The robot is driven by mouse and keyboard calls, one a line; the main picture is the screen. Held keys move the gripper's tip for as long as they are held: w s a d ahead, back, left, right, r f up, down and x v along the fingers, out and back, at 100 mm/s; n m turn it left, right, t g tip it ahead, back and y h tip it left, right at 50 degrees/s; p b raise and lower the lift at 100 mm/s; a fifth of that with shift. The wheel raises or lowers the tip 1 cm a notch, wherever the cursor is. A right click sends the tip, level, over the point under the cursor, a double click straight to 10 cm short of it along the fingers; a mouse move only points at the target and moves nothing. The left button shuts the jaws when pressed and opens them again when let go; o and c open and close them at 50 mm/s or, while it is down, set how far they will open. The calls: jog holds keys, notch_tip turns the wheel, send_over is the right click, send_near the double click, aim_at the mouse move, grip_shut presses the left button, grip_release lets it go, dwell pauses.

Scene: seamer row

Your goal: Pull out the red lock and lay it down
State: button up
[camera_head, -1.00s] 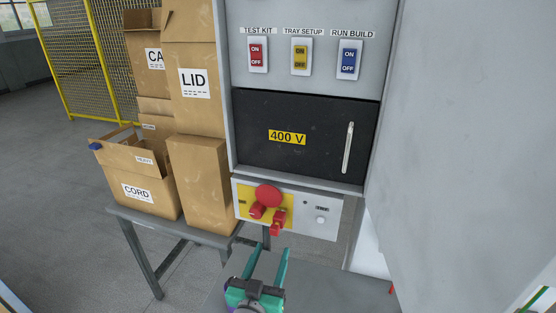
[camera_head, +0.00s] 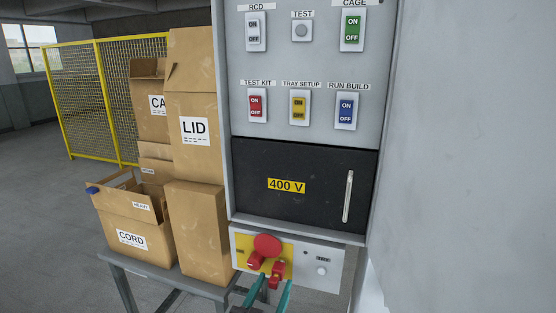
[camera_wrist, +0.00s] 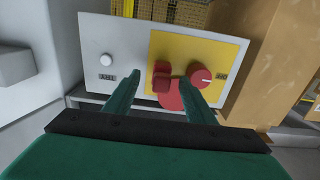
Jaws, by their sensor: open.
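The red lock (camera_head: 277,271) sits on the yellow plate of the white panel below the black 400 V door. A big red round button (camera_head: 267,244) is above it and a red rotary knob (camera_head: 255,260) to its left. My gripper (camera_head: 277,282) is open, its teal fingers pointing at the lock from below in the picture. In the wrist view, the lock (camera_wrist: 161,83) appears between the fingertips (camera_wrist: 160,77), with the knob (camera_wrist: 201,77) just right of the right finger. I cannot tell whether the fingers touch the lock. The lower finger parts are cut off in the head view.
The black 400 V door (camera_head: 300,190) has an upright handle (camera_head: 347,196). Labelled switches line the grey cabinet (camera_head: 275,60) above. Cardboard boxes (camera_head: 196,235) stand on a grey table (camera_head: 160,277) at left. A grey surface (camera_head: 460,150) fills the right side.

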aim_at(277, 275)
jog(key=x, duration=0.4)
jog(key=shift+a, duration=0.1)
jog(key=shift+x, duration=0.95)
dwell(0.3)
jog(key=shift+c, duration=0.3)
grip_shut()
jog(key=shift+v, duration=2.75)
jog(key=shift+s, duration=0.25)
